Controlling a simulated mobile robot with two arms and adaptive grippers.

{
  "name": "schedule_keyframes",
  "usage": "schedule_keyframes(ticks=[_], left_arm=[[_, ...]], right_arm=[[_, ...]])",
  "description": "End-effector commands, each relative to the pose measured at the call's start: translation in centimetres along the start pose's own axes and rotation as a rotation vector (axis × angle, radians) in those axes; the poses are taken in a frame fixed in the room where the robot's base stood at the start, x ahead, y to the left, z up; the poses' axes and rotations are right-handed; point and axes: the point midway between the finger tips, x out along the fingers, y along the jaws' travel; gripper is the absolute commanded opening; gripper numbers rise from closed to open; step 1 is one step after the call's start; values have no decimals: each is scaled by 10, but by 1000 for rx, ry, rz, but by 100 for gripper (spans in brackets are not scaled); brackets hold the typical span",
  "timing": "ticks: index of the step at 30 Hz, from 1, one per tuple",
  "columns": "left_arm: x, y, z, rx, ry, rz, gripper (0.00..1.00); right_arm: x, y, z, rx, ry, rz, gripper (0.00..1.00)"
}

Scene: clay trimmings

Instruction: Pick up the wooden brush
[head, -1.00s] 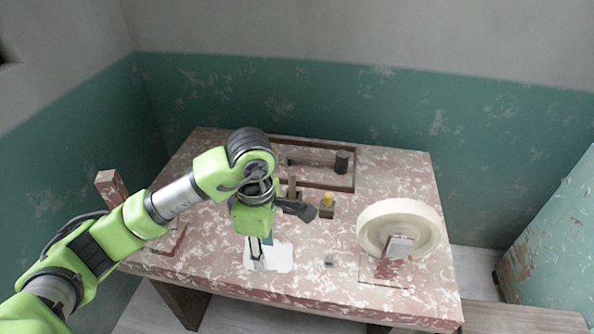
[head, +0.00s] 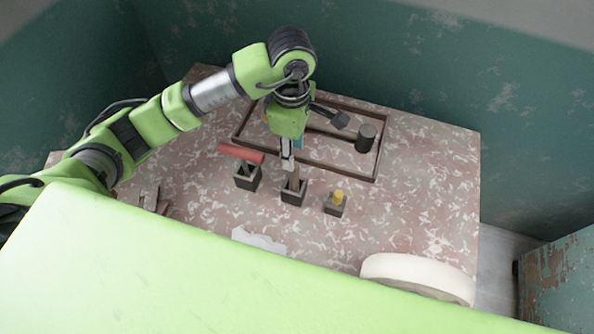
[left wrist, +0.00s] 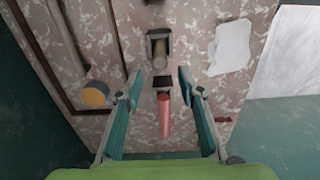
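A wooden handle, which I take for the wooden brush (head: 294,178), stands in a dark square holder (head: 293,196) on the table in the head view. It also shows in the left wrist view (left wrist: 160,60), above the fingertips; its bristles cannot be made out. My left gripper (head: 288,163) points down and overlaps the handle's top in the head view. In the left wrist view its two fingers (left wrist: 155,82) are spread with nothing held between them. My right gripper is not in view.
A red bar (head: 242,153) rests at a second holder (head: 248,180). A third holder (head: 335,208) has a yellow piece (head: 338,195). Behind lies a wooden-framed tray (head: 376,165) with a dark cylinder (head: 366,138).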

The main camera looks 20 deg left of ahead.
Motion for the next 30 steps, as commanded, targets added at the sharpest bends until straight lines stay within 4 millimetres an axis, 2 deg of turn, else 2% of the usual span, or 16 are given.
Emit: schedule_keyframes(ticks=[3,9,16,20,24,30], left_arm=[[25,-2,0,-2,0,-7,35],[55,-1,1,1,-1,-4,35],[71,-1,1,0,-1,-4,35],[90,0,3,-1,-1,-6,35],[109,1,2,-1,-1,-2,35],[115,2,2,1,0,0,35]], right_arm=[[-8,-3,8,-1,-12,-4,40],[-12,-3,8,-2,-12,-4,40],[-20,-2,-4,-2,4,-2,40],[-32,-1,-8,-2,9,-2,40],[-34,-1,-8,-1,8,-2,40],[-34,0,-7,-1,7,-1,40]])
